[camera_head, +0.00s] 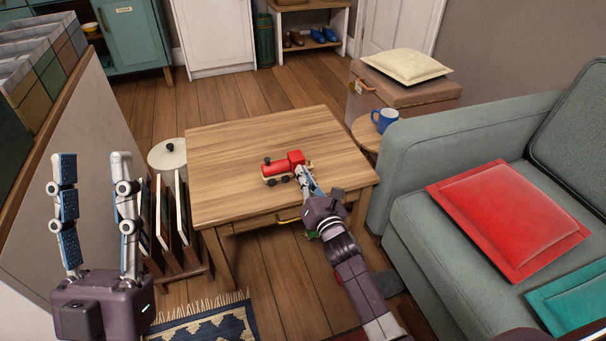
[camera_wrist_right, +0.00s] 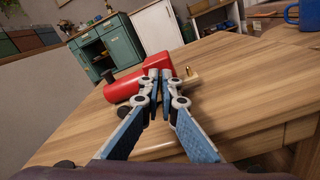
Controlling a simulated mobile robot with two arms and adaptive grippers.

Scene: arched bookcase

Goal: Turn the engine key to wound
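The toy engine (camera_head: 283,168), red with a dark funnel and a pale base, stands on the wooden table. It also shows in the right wrist view (camera_wrist_right: 125,86), just beyond my fingers. My right gripper (camera_head: 301,171) reaches the engine's near side, by the cab end. In the right wrist view my right gripper (camera_wrist_right: 160,76) has its fingertips together at the engine. My left gripper (camera_head: 92,160) is open and empty, left of the table.
The wooden table (camera_head: 230,150) is otherwise clear around the engine. A grey sofa (camera_head: 440,150) with a red cushion (camera_head: 505,215) stands to the right. A blue mug (camera_head: 384,120) sits on a small round table. A book rack (camera_head: 170,230) stands left of the table.

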